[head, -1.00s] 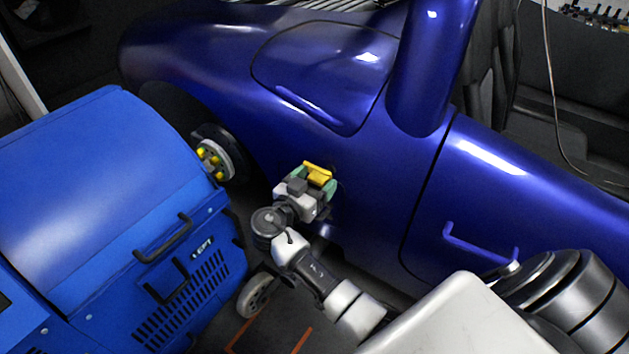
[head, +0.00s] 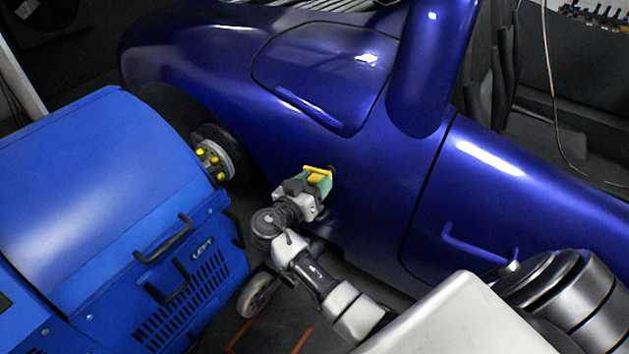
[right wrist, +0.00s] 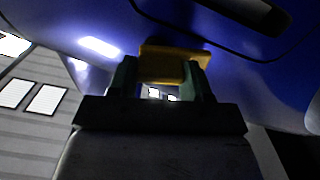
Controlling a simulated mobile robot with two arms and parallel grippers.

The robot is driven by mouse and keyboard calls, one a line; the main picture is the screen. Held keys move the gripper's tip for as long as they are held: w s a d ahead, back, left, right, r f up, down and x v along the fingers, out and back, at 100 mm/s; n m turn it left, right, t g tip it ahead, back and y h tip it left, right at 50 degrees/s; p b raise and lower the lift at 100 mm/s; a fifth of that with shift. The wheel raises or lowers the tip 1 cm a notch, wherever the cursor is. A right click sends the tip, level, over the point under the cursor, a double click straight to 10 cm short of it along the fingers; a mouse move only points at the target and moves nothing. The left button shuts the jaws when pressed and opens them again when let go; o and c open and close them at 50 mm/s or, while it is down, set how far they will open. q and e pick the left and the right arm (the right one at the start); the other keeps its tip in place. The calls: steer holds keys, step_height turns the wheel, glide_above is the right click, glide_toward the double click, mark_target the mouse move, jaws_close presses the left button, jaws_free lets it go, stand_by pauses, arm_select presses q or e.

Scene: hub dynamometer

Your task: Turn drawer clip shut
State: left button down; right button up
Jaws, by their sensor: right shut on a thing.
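A yellow piece (head: 318,169), which looks like the drawer clip, is between the green fingertips of my right gripper (head: 316,182). In the right wrist view it is a yellow bar (right wrist: 172,52) across the tips of the gripper (right wrist: 162,72), which is shut on it. The clip is close to the blue car body, below the panel outline; I cannot tell whether it touches the body or is fixed to it. No drawer can be made out around it. My left gripper is not in view.
The blue car body (head: 350,225) fills the space behind the gripper. A wheel hub with yellow nuts (head: 212,160) is to its left. A blue dynamometer cabinet (head: 100,200) marked LEFT, with black handles, stands at the left. Dark floor shows between them.

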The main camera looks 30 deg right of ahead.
steer(key=shift+n, duration=1)
steer(key=n+p, duration=0.2)
steer(key=n, duration=0.3)
steer(key=shift+f, duration=0.15)
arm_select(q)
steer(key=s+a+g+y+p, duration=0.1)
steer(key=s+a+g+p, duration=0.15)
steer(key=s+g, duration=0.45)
arm_select(e)
steer(key=n, duration=0.4)
steer(key=shift+s+f, duration=0.1)
steer(key=n+p, duration=0.2)
steer(key=n, duration=0.2)
steer(key=shift+s+f, duration=0.1)
steer(key=shift+f, duration=0.05)
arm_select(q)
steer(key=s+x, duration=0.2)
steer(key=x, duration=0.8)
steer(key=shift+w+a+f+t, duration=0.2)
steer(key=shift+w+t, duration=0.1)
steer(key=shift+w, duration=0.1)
arm_select(e)
steer(key=shift+f+n, duration=0.1)
steer(key=shift+n, duration=0.3)
steer(key=o, duration=0.9)
